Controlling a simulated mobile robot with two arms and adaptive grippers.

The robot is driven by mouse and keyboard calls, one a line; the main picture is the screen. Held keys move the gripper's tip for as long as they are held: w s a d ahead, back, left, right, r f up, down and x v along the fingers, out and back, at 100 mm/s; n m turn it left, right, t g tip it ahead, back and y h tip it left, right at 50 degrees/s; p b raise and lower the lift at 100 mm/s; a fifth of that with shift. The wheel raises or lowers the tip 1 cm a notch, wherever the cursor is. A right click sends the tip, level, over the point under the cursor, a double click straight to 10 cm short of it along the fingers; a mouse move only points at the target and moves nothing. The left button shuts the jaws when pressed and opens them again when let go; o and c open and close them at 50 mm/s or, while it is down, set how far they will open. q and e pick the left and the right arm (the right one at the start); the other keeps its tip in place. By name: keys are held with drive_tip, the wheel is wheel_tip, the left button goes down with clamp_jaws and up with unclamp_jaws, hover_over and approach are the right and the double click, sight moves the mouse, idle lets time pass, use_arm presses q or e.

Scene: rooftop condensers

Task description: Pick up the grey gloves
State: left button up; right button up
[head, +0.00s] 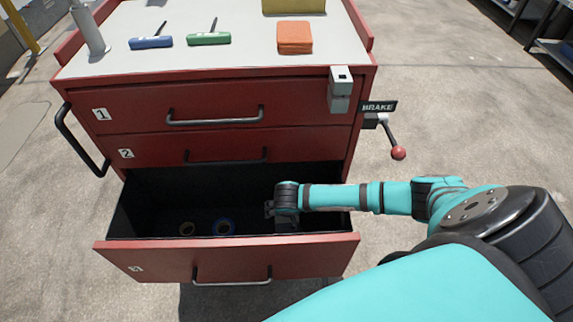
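The bottom drawer (225,262) of the red tool cart stands open. My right arm reaches in from the right, and its gripper (272,210) is inside the drawer's right half. The wrist covers most of the gripper, so I cannot tell whether its fingers are open or shut. A small greyish patch (287,225) shows just below the wrist, low in the drawer. It may be part of the grey gloves, but too little shows to be sure. My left gripper is not in view.
A yellowish ring (187,228) and a blue ring (222,227) lie in the drawer. Drawers 1 and 2 above are shut. A blue tool (151,42), green tool (209,38) and orange block (294,38) lie on top. A brake lever (397,152) sticks out at right.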

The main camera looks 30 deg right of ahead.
drive_tip(key=c, duration=1.3)
